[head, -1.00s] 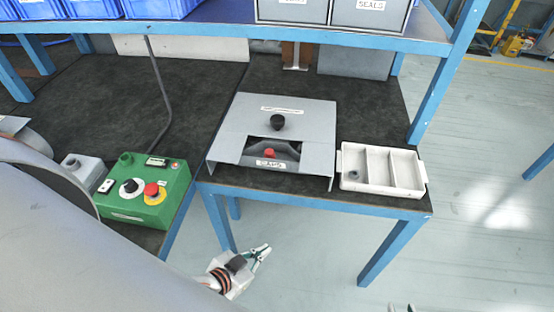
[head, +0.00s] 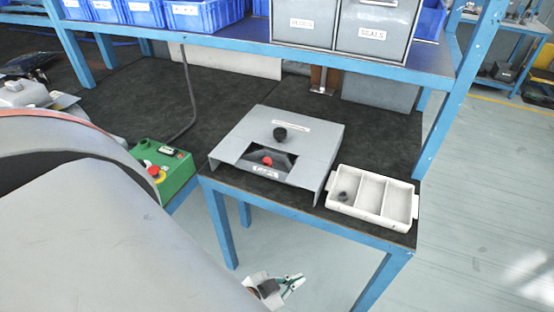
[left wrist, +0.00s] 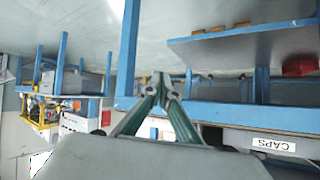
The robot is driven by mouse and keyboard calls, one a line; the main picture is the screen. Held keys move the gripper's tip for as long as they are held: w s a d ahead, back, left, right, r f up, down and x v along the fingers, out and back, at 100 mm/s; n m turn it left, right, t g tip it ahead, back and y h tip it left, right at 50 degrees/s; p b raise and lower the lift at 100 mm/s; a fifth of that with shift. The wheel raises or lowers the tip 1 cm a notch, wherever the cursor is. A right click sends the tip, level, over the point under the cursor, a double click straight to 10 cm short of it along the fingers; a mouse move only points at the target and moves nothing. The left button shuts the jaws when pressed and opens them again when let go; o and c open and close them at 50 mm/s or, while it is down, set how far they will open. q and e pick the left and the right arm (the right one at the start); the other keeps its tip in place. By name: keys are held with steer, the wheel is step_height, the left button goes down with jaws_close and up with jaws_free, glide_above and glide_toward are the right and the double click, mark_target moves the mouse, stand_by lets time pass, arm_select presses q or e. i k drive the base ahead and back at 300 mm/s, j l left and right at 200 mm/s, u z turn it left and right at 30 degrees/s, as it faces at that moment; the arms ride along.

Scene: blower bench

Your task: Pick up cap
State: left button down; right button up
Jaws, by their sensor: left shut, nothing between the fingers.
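A small black round piece (head: 280,134), which may be the cap, stands on top of the grey sloped housing (head: 305,138). A red round piece (head: 267,161) shows in the housing's dark front opening. A small dark round part (head: 343,196) lies in the left compartment of the white tray (head: 399,228). I cannot tell for sure which piece is the cap. My left gripper (head: 300,281) is shut and empty, in front of and below the bench edge, apart from all of these. Its closed fingers (left wrist: 161,82) show in the left wrist view. My right gripper is not in view.
A green control box (head: 176,178) with a red and yellow button sits left of the housing. Blue bins (head: 203,14) and grey bins (head: 300,24) stand on the shelf above. The floor right of the bench is clear.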

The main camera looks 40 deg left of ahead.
mark_target(268, 162)
steer(key=l+u, duration=0.15)
steer(key=u, duration=0.2)
steer(key=l+u, duration=0.1)
steer(key=u, duration=0.25)
steer(key=l+u, duration=0.15)
steer(key=u, duration=0.2)
